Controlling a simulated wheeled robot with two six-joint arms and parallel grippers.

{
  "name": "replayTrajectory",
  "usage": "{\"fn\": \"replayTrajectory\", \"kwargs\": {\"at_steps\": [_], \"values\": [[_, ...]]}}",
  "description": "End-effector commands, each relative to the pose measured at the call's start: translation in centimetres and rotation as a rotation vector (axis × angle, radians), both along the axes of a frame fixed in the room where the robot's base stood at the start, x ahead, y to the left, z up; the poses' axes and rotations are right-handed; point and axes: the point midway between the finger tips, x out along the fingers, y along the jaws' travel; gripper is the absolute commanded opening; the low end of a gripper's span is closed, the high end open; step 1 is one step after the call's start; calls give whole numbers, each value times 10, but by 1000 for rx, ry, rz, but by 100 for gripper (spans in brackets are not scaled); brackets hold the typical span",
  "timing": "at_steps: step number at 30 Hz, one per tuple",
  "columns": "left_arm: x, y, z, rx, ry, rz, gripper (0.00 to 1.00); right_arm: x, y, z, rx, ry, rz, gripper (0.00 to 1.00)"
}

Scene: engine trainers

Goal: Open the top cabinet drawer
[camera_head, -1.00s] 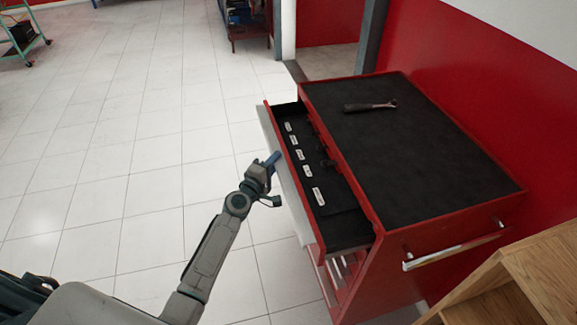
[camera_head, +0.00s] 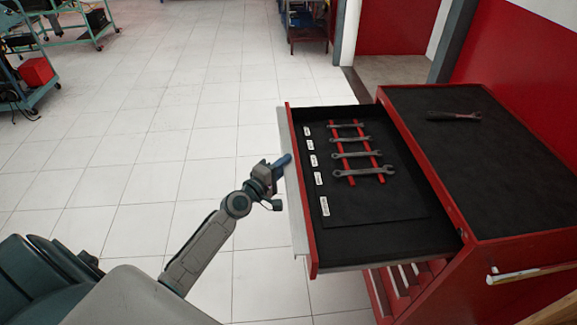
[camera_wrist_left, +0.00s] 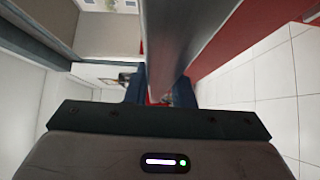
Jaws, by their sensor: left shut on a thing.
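The top drawer (camera_head: 390,235) of the red cabinet (camera_head: 470,150) is pulled far out to the left. Its black-lined inside shows several wrenches (camera_head: 358,155) on red rails and a column of white labels. My left gripper (camera_head: 280,165) is at the outer side of the drawer's front, shut on its metal front edge (camera_head: 294,190). In the left wrist view the blue fingers of the gripper (camera_wrist_left: 160,88) sit on both sides of the long grey drawer edge (camera_wrist_left: 180,35). The exact grip contact is partly hidden. My right gripper is not in view.
A tool (camera_head: 453,116) lies on the cabinet's black top. A side handle (camera_head: 530,273) sticks out at the lower right. Teal carts (camera_head: 75,30) and a red box (camera_head: 36,71) stand at the far left. The tiled floor (camera_head: 150,140) left of the drawer is clear.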

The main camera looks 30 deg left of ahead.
Motion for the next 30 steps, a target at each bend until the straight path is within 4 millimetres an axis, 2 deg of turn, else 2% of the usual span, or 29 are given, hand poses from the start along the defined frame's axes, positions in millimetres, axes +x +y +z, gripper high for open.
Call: {"fn": "replayTrajectory", "kwargs": {"at_steps": [1, 6, 16, 17, 19, 30], "values": [[-4, 1, -10, 2, 16, -3, 0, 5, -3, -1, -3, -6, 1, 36], [-5, 3, -9, 1, 16, -2, 0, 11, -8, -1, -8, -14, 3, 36], [-5, 3, -9, 1, 17, -2, 0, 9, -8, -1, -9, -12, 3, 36], [-5, 3, -9, 1, 17, -3, 28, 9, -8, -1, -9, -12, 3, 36], [-5, 3, -8, 1, 15, -2, 40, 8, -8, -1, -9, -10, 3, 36], [-9, 5, -4, 2, 7, -1, 40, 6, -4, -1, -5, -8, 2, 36]]}}
